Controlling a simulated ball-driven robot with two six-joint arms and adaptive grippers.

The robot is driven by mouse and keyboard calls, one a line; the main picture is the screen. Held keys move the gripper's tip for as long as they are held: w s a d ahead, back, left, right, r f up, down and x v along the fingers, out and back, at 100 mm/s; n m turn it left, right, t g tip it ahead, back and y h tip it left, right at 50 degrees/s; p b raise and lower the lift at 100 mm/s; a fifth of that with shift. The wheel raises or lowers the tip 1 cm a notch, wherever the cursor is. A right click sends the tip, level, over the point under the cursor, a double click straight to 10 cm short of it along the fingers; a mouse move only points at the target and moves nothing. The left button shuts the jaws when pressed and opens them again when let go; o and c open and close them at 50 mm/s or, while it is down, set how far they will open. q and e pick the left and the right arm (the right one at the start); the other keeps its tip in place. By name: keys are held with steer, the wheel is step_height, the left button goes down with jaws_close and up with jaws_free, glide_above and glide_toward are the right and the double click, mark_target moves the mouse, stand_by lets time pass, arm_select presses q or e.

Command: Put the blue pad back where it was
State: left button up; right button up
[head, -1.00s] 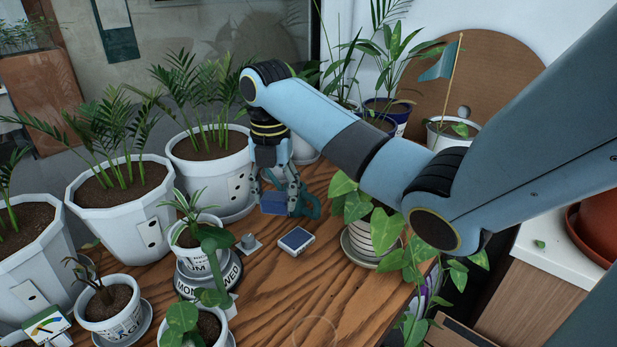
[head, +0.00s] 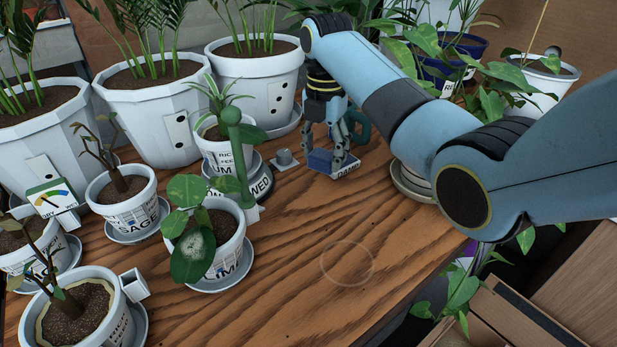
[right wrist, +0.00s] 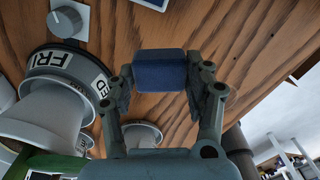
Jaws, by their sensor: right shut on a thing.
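The blue pad (head: 319,160) is a small dark blue block between the fingers of my right gripper (head: 334,160). In the right wrist view the pad (right wrist: 159,70) sits between both fingertips (right wrist: 160,82), and the gripper is shut on it. A small pale holder (head: 347,171) with black lettering lies on the wooden table at the pad, mostly hidden by the pad and fingers. I cannot tell whether the pad rests in it or hangs just above. My left gripper is not in view.
A small grey dial (head: 284,158) stands left of the pad. A teal handled object (head: 357,126) is behind the gripper. White pots, including the large one (head: 257,85), crowd the left and back. The front middle of the wooden table (head: 300,270) is clear.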

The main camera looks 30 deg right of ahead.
steer(key=w+a+f, duration=0.1)
steer(key=w+f+b, duration=0.1)
steer(key=w, duration=0.1)
steer(key=shift+w+a+f, duration=0.15)
steer(key=shift+a+f, duration=0.2)
steer(key=shift+a, duration=0.05)
step_height(320, 180, down, 4)
steer(key=shift+r+b, duration=0.1)
steer(key=shift+b, duration=0.4)
steer(key=shift+r, duration=0.1)
steer(key=o, duration=1.1)
step_height(320, 180, up, 12)
steer(key=p, duration=0.2)
